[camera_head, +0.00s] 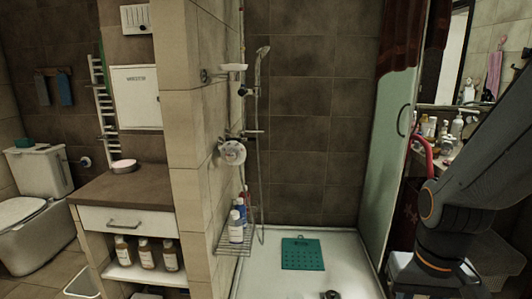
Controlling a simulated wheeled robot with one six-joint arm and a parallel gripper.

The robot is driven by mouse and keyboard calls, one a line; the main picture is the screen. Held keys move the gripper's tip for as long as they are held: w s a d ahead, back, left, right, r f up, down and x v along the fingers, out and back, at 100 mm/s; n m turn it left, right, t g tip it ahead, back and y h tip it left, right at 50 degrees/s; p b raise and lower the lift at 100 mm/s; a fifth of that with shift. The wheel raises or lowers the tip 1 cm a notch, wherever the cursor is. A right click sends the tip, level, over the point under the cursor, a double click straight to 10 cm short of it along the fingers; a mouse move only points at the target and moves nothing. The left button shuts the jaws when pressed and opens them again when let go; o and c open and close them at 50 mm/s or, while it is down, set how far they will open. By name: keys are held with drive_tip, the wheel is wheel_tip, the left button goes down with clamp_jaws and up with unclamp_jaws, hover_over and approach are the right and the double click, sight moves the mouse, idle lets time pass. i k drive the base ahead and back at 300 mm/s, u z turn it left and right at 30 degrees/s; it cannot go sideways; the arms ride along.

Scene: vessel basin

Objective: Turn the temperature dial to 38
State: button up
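A round, pale dial (232,152) is mounted on the tiled side wall of the shower, about mid-height, with a dark lever or spout near it. I take it to be the temperature dial; its markings are too small to read, so I cannot tell its setting. My arm shows at the right edge, in front of the shower door and the cluttered counter. My gripper is outside the view, and nothing of mine touches the dial.
A hand shower (262,53) hangs above the dial with its hose. Bottles (237,230) stand on a wire rack (233,243) below. A green mat (302,254) lies on the white shower tray (265,280). A glass door (390,150) and wooden cabinet (125,190) flank the shower.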

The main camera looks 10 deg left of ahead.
sight(232, 155)
drive_tip(key=i, duration=1)
drive_tip(key=u, duration=0.35)
